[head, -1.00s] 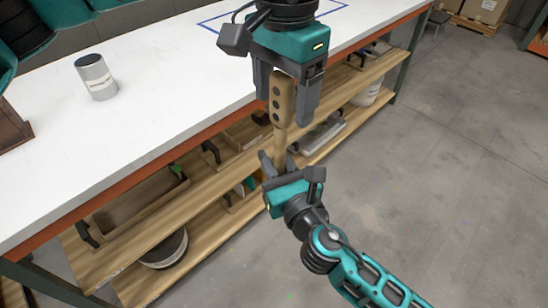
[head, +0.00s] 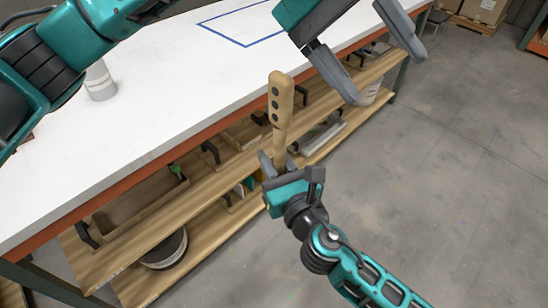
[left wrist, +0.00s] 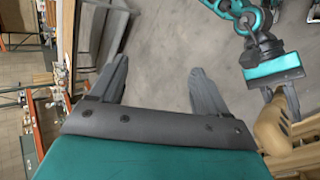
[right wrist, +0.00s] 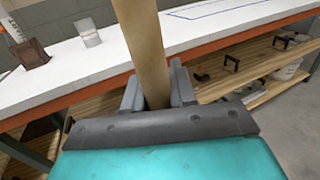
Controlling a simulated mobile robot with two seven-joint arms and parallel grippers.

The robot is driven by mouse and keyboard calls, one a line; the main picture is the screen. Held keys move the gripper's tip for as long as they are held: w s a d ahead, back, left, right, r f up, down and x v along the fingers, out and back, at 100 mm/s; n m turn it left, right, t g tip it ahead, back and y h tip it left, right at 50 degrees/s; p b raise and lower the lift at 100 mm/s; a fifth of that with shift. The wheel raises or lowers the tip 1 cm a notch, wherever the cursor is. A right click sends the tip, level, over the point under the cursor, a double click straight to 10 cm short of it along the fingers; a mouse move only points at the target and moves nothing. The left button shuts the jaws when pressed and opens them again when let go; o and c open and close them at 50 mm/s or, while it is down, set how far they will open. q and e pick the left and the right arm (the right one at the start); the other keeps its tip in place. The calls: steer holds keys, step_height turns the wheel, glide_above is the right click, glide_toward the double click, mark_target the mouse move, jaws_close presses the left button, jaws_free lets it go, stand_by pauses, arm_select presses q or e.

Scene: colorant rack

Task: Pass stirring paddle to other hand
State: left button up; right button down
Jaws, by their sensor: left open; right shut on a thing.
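The wooden stirring paddle (head: 282,100) has dark dots along its upper part and stands roughly upright in the head view. My right gripper (head: 276,166) is shut on its lower part; the right wrist view shows the paddle (right wrist: 143,45) between the fingers (right wrist: 158,92). My left gripper (head: 384,70) is open and empty, up and to the right of the paddle's top and apart from it. In the left wrist view its fingers (left wrist: 158,88) are spread with only floor between them, and the paddle (left wrist: 271,128) shows at the right edge.
A white-topped workbench (head: 180,75) with an orange edge runs behind, with wooden shelves (head: 150,205) below holding bins and a bucket (head: 370,92). A grey can (head: 100,82) stands on the bench, partly behind my left arm. Open concrete floor (head: 460,180) lies to the right.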

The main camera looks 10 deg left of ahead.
arm_select(q)
steer(key=w+a+r+n+t+h, duration=0.1)
steer(key=w+r+n+t+h, duration=0.3)
steer(key=n+h, duration=1)
steer(key=w+a+f+n+t+y, duration=0.3)
steer(key=w+a+n+t, duration=0.3)
steer(key=n+t, duration=0.5)
steer(key=w+a+f+n+t+y, duration=0.3)
steer(key=w+a+f+n+t, duration=0.25)
steer(key=n, duration=0.95)
steer(key=s+a+f+n+t+y, duration=0.1)
steer(key=s+a+f+n+y, duration=0.3)
steer(key=f+n, duration=0.6)
steer(key=s+a+f+n+t+y, duration=0.1)
steer(key=a+f+n+y, duration=0.2)
steer(key=f+n+y, duration=0.55)
steer(key=s+a+f+n+g+y, duration=0.1)
steer(key=s+a+f+n+g, duration=0.1)
steer(key=s+f+n, duration=0.5)
steer(key=s+a+f+n+g+y, duration=0.1)
steer(key=s+a+f+n+g, duration=0.1)
steer(key=s+f+n+g, duration=0.2)
steer(key=s+f+n, duration=0.3)
steer(key=s+f, duration=0.3)
steer(key=f, duration=0.2)
steer(key=shift+s+a+f+g, duration=0.3)
steer(key=shift+g, duration=0.05)
steer(key=shift+y, duration=0.25)
